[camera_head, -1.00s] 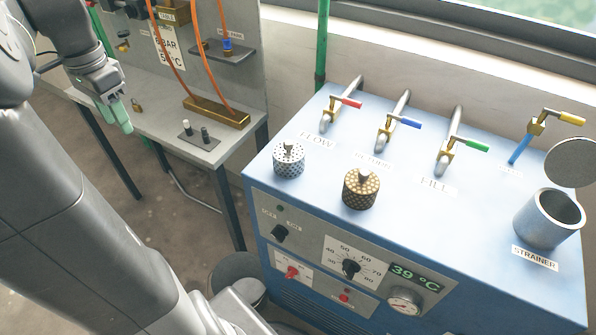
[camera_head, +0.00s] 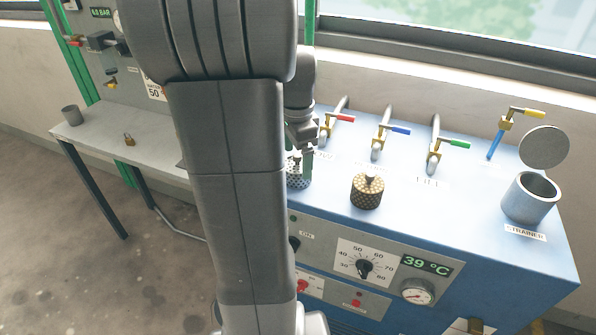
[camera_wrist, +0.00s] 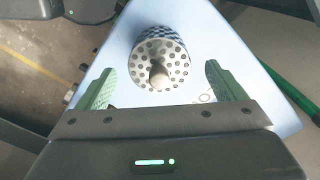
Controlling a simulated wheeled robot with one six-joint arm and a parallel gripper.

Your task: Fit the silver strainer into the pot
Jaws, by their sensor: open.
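The silver strainer (camera_head: 297,178), a perforated cylinder with a knob on top, stands on the left of the blue machine top. My arm partly hides it in the head view. In the wrist view the strainer (camera_wrist: 160,64) shows from above, its knob towards the camera. My gripper (camera_wrist: 160,82) is open and empty, with one green finger on either side of the strainer's line. In the head view my gripper (camera_head: 303,155) is close above the strainer. The pot (camera_head: 528,204), a grey open cylinder labelled STRAINER, stands at the right. Its round lid (camera_head: 545,147) is raised behind it.
A bronze perforated strainer (camera_head: 367,191) stands just right of the silver one. Taps with red, blue and green handles (camera_head: 435,148) line the back, and a yellow-handled valve (camera_head: 507,128) stands near the pot. The top between bronze strainer and pot is clear.

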